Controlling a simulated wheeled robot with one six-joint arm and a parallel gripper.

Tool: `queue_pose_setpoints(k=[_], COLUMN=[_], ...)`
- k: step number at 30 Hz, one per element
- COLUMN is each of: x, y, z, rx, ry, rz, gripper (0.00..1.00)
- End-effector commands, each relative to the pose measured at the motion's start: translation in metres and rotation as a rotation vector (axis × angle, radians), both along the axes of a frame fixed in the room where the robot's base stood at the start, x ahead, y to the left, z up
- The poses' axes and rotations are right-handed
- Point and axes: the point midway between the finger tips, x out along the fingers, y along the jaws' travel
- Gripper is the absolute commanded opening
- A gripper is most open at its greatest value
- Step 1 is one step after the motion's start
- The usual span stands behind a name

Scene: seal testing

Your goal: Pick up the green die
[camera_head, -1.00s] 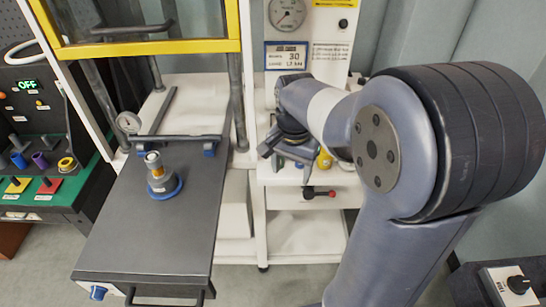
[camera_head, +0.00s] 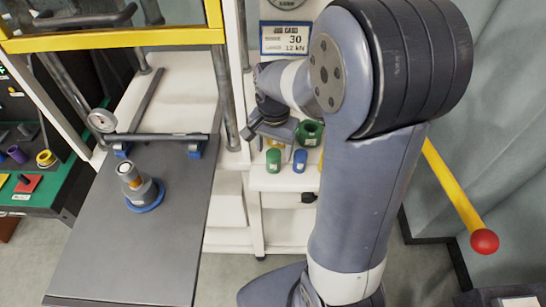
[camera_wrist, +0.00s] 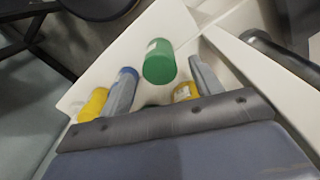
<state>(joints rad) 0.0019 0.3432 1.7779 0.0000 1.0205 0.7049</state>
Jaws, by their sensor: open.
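Two green pieces stand on the white shelf in the head view: a small labelled cylinder (camera_head: 273,160) at the front and a wider piece with a dark hole (camera_head: 310,132) behind it. I cannot tell for certain which is the die. In the wrist view a green cylinder with a white label (camera_wrist: 159,62) shows beyond and between my fingers, apart from them. My gripper (camera_wrist: 163,82) is open and empty. In the head view my gripper (camera_head: 270,131) is above the shelf, just behind the front green cylinder. My arm hides part of the shelf's right side.
A blue cylinder (camera_head: 300,161) stands right of the front green one, with a yellow piece (camera_head: 321,160) beside it, partly hidden. The press with its yellow frame (camera_head: 120,39) and dark table (camera_head: 135,245) is at left. A yellow lever with a red knob (camera_head: 484,241) is at right.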

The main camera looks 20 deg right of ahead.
Motion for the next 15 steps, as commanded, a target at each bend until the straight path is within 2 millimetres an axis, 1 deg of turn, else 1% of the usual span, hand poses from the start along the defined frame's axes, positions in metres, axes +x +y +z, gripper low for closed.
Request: queue_pose_setpoints(k=[2,9,12,15], x=[-0.001,-0.001,-0.001,-0.001], y=[0.000,0.001,0.001,0.001], z=[-0.007,-0.041,-0.049,-0.051], rx=[0.000,0.000,0.001,0.000], ry=[0.003,0.004,0.002,0.000], rz=[0.000,0.000,0.000,0.000], gripper=[0.61,0.61,0.61,0.61])
